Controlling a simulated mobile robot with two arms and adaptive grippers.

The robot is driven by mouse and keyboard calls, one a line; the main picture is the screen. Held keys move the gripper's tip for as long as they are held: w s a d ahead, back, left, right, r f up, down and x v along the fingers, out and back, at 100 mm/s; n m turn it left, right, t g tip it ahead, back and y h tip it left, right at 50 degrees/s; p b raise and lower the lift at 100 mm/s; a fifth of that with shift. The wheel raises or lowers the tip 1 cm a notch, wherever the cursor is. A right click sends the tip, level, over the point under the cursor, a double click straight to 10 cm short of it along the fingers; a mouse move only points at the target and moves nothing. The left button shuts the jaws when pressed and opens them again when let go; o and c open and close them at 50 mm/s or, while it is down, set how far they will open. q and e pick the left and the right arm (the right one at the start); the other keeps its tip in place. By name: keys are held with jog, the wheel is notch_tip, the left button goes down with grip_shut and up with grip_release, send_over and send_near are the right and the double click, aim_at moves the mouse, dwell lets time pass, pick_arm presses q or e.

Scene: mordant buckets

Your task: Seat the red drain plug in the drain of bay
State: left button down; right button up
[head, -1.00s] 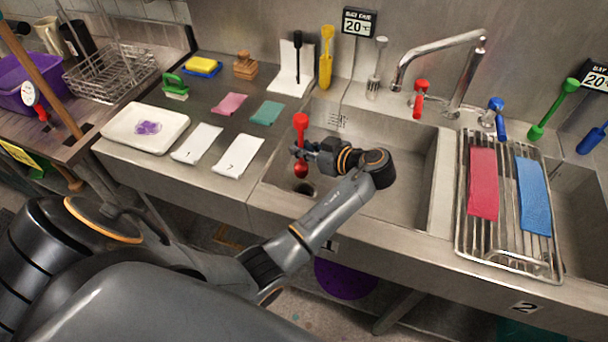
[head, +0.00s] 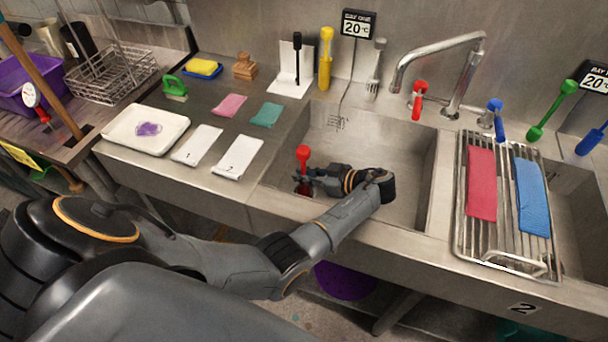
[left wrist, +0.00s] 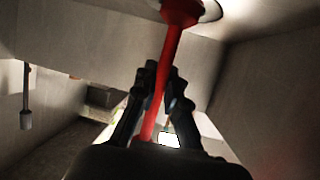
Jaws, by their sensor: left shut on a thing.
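The red drain plug (head: 303,154) stands roughly upright in the left sink bay (head: 385,150), near its front left corner. My left gripper (head: 307,182) is shut on its stem, down inside the bay. In the left wrist view the red stem (left wrist: 166,62) runs between the two fingers (left wrist: 157,95). The plug's wide end (left wrist: 181,10) is at the pale ring of the drain (left wrist: 211,10). I cannot tell whether it sits in the drain or just over it. In the head view the gripper hides the plug's lower part. My right gripper is out of view.
A faucet (head: 440,50) with red and blue handles stands behind the bay. A wire rack (head: 508,205) with red and blue cloths spans the right side. White cloths (head: 238,156) and a white tray (head: 147,128) lie on the left counter.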

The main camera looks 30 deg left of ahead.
pick_arm(q)
jog(key=shift+f, duration=0.2)
jog(key=c, duration=1.4)
grip_release()
